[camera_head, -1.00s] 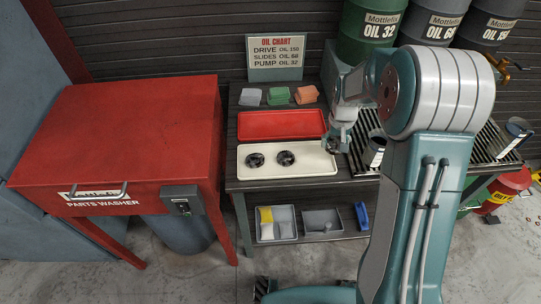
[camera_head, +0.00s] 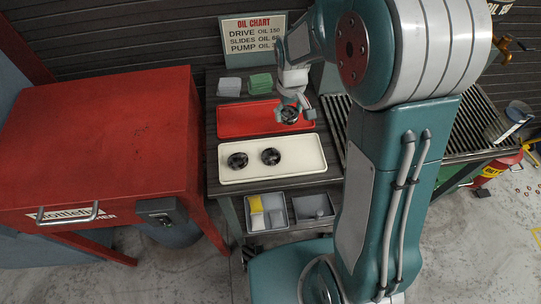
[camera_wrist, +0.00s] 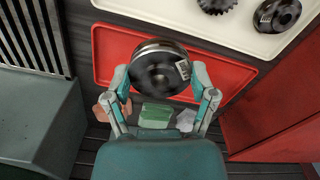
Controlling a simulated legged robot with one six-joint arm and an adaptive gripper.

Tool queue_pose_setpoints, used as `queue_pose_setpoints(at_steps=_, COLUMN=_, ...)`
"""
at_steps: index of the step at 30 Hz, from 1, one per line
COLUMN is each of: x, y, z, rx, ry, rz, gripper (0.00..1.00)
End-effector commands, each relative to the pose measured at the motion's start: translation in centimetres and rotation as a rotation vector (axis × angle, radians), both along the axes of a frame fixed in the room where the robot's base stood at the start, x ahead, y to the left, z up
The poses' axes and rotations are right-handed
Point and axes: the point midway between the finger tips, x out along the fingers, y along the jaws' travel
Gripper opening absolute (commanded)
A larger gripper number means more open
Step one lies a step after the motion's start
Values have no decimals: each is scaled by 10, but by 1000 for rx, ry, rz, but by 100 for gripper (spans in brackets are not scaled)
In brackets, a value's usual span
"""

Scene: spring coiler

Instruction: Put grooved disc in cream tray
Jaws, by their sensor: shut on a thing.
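My gripper (camera_head: 293,108) is shut on a dark round disc with a shiny metal rim and a small pale label. The disc (camera_wrist: 158,68) also shows between both fingers in the wrist view; it looks like the grooved disc, though the groove is not clear. It is held over the red tray; the height is hard to tell. The cream tray (camera_head: 312,162) lies in front of the red tray. Its left half holds two dark round parts (camera_head: 238,160), one toothed (camera_wrist: 216,5) and one with a hub (camera_wrist: 277,15). Its right half is bare.
The red tray (camera_head: 235,121) lies behind the cream tray. Cloth stacks (camera_head: 261,83) and an oil chart sign (camera_head: 253,35) are behind it. A ribbed rack (camera_head: 333,108) is to the right. The red parts washer (camera_head: 100,140) stands left. Grey bins (camera_head: 265,222) sit below.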

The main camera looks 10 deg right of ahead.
Motion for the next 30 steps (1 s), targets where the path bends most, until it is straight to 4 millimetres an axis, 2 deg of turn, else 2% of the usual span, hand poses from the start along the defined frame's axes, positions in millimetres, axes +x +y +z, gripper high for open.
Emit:
queue_pose_setpoints(at_steps=3, x=-25, y=9, z=12, rx=0, ry=-3, rz=116, gripper=12)
queue_pose_setpoints(at_steps=10, x=-74, y=22, z=27, rx=-1, ry=-3, rz=339, gripper=12)
queue_pose_setpoints(at_steps=21, x=-153, y=32, z=37, rx=0, ry=-3, rz=690, gripper=12)
queue_pose_setpoints(at_steps=25, x=-174, y=33, z=37, rx=-1, ry=-2, rz=778, gripper=12)
queue_pose_setpoints(at_steps=30, x=-184, y=32, z=36, rx=-1, ry=-1, rz=832, gripper=12)
